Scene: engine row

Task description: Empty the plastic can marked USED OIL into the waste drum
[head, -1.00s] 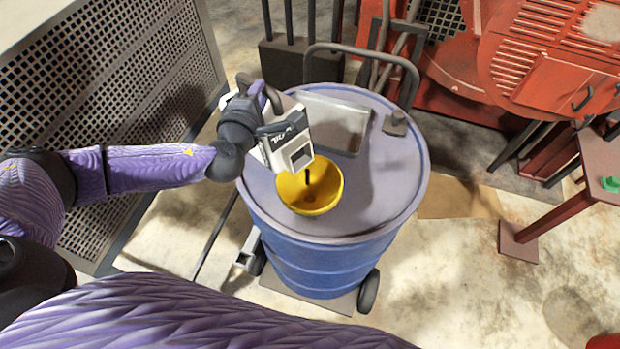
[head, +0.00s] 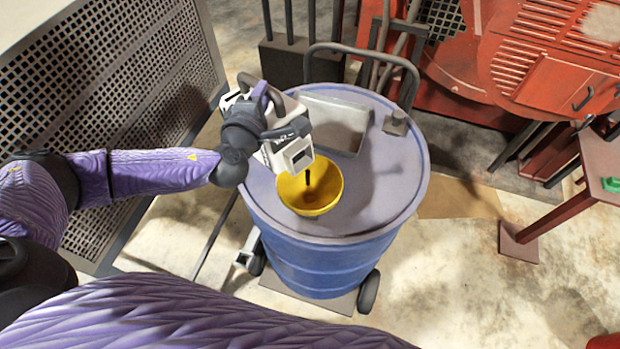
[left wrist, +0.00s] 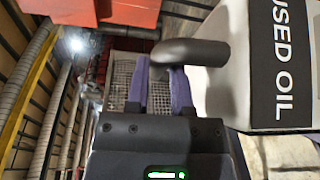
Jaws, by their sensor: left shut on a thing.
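The white plastic can (head: 286,140) is tilted over the yellow funnel (head: 318,202) on the blue waste drum (head: 330,262). A dark stream runs from the can down into the funnel. My left gripper (head: 262,100) is shut on the can's dark handle. In the left wrist view the purple fingers (left wrist: 160,85) close on the handle (left wrist: 190,52), and the can's side (left wrist: 284,62) reads USED OIL. The can's mouth is hard to make out. My right gripper is not in view.
A metal tray (head: 362,135) lies on the drum lid behind the funnel. The drum stands on a hand truck with a dark handle (head: 350,48). A perforated panel (head: 110,100) is at left, red machinery (head: 540,60) and a red table (head: 600,160) at right.

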